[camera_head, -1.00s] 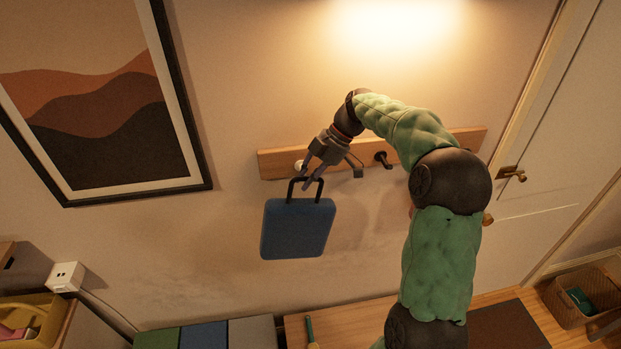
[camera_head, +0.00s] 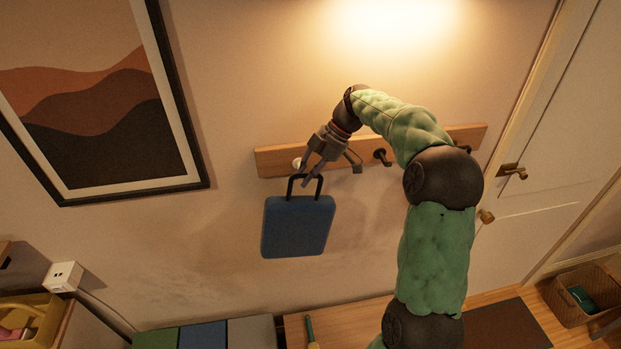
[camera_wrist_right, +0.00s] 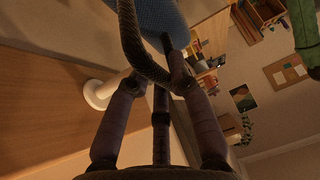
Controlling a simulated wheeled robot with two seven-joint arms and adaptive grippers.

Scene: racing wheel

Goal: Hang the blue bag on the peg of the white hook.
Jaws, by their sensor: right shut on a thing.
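The blue bag (camera_head: 297,227) hangs upright from my right gripper (camera_head: 308,180) by its dark handle loop (camera_head: 291,187) in the head view. My right gripper is shut on the handle. In the right wrist view the handle (camera_wrist_right: 130,40) passes at the fingertips (camera_wrist_right: 152,82), with the blue body (camera_wrist_right: 160,15) beyond. The white hook (camera_head: 298,163) is on the wooden rail, just left of the gripper and partly hidden by it. In the wrist view its round white peg (camera_wrist_right: 98,95) stands beside the left finger. I cannot tell whether the handle touches the peg. My left gripper is not in view.
The wooden rail (camera_head: 275,160) also bears a dark hook (camera_head: 380,155) to the right. A framed picture (camera_head: 95,110) hangs at left, and a door (camera_head: 550,150) stands at right. A bench (camera_head: 350,312) lies below. The wall around the bag is clear.

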